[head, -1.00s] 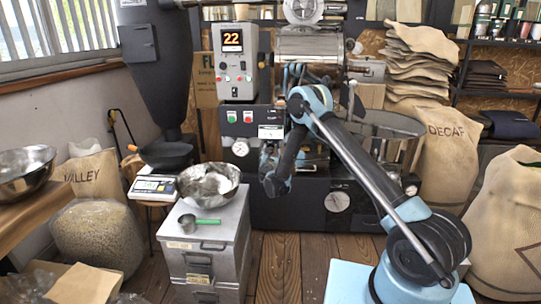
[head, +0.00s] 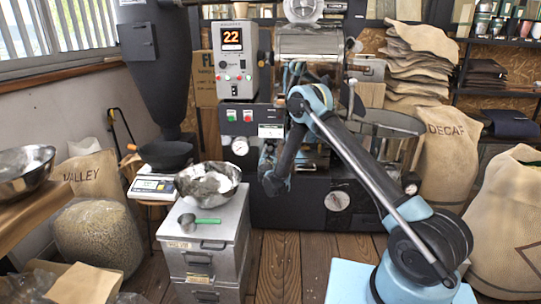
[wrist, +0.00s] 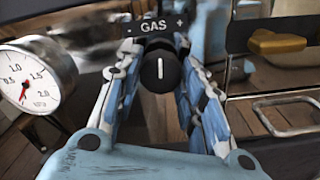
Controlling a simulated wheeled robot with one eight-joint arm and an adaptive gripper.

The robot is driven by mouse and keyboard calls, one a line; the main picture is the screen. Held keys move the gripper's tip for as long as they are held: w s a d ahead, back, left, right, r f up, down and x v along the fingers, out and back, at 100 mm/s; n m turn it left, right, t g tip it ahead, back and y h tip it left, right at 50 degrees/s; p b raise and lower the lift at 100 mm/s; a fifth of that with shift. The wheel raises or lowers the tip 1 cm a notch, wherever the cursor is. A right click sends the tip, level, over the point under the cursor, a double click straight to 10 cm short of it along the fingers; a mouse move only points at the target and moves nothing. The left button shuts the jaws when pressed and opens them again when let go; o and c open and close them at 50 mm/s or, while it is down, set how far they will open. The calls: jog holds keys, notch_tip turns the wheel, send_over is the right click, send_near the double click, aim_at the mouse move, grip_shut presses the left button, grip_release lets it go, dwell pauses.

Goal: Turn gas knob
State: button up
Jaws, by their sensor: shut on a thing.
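The gas knob (wrist: 159,70) is a round black knob with a white line that stands nearly upright in the wrist view. A black label reading "- GAS +" (wrist: 153,26) is just above it. My gripper (wrist: 160,62) is shut on the knob, with one finger on its left side and one on its right. In the head view my gripper (head: 268,160) is at the front of the roaster (head: 300,210), and the knob is hidden there behind my arm.
A pressure gauge (wrist: 34,77) is left of the knob. A metal handle (wrist: 290,114) is at the right in the wrist view.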

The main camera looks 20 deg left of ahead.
jog(key=shift+d+m, duration=0.15)
jog(key=shift+m, duration=4.25)
jog(key=o, duration=1)
jog(key=shift+o, duration=0.2)
jog(key=shift+s, duration=0.1)
jog(key=v, duration=1.1)
jog(key=shift+s, duration=0.4)
